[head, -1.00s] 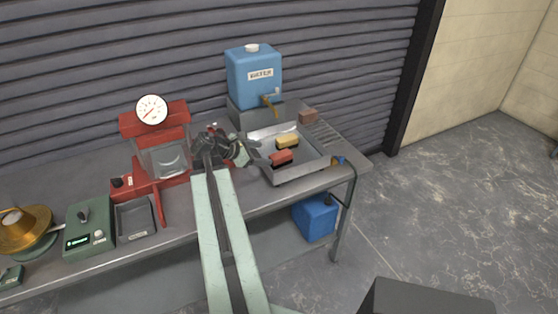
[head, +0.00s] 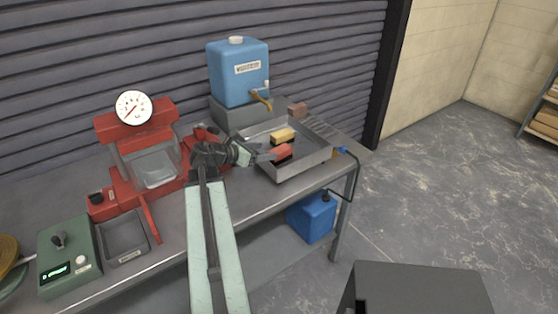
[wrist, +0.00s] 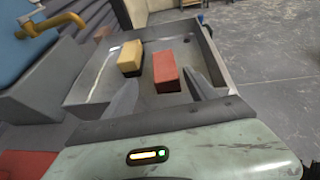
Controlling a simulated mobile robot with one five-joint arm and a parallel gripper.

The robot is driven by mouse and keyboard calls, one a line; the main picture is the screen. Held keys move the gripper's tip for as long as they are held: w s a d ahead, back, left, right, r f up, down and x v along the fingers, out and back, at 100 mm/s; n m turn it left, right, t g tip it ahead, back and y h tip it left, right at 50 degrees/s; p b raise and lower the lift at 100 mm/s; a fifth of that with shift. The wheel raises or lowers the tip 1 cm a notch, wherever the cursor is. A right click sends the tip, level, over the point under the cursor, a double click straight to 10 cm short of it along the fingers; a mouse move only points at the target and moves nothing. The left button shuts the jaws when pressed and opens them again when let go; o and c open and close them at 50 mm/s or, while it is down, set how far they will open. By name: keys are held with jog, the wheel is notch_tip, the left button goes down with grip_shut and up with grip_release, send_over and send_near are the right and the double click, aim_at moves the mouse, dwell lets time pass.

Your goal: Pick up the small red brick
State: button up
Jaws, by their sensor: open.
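A small red brick (head: 283,152) with a dark lower side lies in the grey metal tray (head: 312,163). In the wrist view the red brick (wrist: 166,70) lies ahead of my gripper (wrist: 161,80), roughly between the lines of its two fingers. My gripper (head: 264,155) is open and empty, at the tray's left side and close to the red brick. Whether a finger touches the brick cannot be told. In the head view a fingertip partly overlaps the brick's left end.
A yellow block (head: 283,136) lies in the tray behind the red brick, and left of it in the wrist view. A brownish brick (head: 298,110) sits behind the tray. A blue water container (head: 238,75) stands behind left, and a red press (head: 140,140) stands left.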

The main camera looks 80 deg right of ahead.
aim_at(278, 150)
jog(key=b+x, duration=0.1)
jog(key=x, duration=0.4)
jog(key=b+x, duration=0.1)
jog(key=x, duration=0.2)
jog(key=shift+s+a+b, duration=0.25)
jog(key=shift+s+b, duration=0.1)
jog(key=shift+s, duration=0.05)
jog(key=shift+r, duration=0.1)
grip_shut()
